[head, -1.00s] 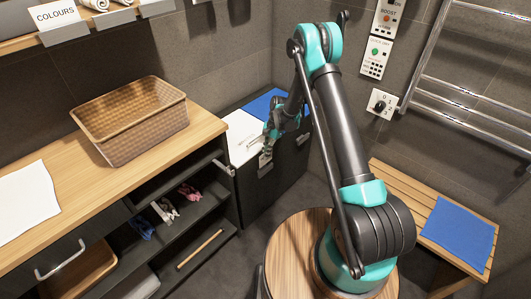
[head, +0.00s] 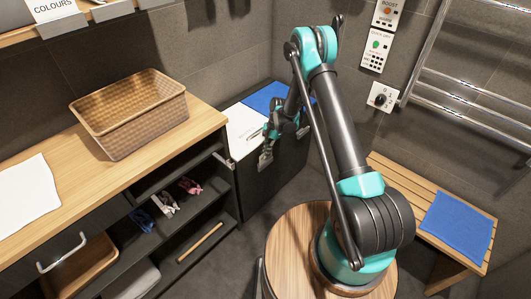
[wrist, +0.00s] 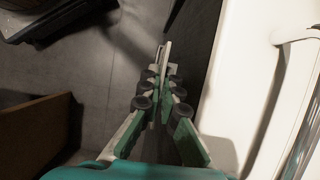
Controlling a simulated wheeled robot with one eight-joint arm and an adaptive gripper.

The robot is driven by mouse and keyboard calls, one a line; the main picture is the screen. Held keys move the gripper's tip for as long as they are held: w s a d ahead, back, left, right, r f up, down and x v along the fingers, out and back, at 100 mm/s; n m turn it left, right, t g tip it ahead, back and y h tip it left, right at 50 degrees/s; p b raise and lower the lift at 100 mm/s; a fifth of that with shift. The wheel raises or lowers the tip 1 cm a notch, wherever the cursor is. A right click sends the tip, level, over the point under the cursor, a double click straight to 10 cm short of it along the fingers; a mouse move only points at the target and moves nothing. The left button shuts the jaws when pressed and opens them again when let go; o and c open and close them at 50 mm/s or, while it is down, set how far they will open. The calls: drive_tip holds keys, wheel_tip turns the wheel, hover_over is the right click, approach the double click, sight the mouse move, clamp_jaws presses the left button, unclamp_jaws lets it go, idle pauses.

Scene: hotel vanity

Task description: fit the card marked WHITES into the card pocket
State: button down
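My gripper (wrist: 163,72) points down beside the front of the bin with the white top (head: 243,125). Its fingers are close together on a thin pale piece (wrist: 165,50), seen almost edge-on, that looks like the card. No lettering shows on it, so WHITES cannot be read. A small grey plate (head: 265,162) at the bin's dark front, right by my fingertips, looks like the card pocket. My gripper partly covers it, and I cannot tell whether card and pocket touch. In the wrist view, the white surface (wrist: 240,75) lies right of my fingers, apart from them.
A COLOURS card (head: 50,9) stands in a holder on the shelf. A wicker basket (head: 130,115) and a white cloth (head: 25,195) are on the counter (head: 95,185). A blue-topped bin (head: 265,97) stands behind. A bench (head: 400,180) with a blue towel (head: 457,220) is at right.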

drive_tip(key=shift+f, duration=0.15)
drive_tip(key=c, duration=1.7)
unclamp_jaws()
drive_tip(key=shift+o, duration=0.3)
drive_tip(key=shift+a, duration=0.1)
drive_tip(key=shift+w, duration=0.1)
